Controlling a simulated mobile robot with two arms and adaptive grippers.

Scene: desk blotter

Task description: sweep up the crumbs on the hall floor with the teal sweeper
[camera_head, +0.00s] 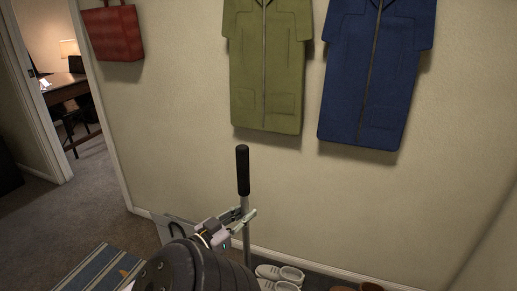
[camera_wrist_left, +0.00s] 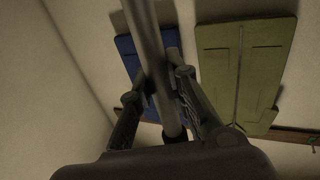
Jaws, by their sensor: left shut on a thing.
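A grey upright pole with a black grip (camera_head: 243,172) stands near the wall. It looks like the handle of the sweeper. My left gripper (camera_head: 246,217) is shut on the grey pole below the black grip. In the left wrist view the pole (camera_wrist_left: 151,45) runs between the two fingers of the left gripper (camera_wrist_left: 163,82). The sweeper's head and any teal part are out of view. I cannot make out crumbs on the hall floor (camera_head: 75,222). My right gripper is not in view.
Pale shoes (camera_head: 281,274) stand along the wall. A green coat (camera_head: 265,70), a blue coat (camera_head: 368,75) and a red bag (camera_head: 113,33) hang above. A doorway opens at left.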

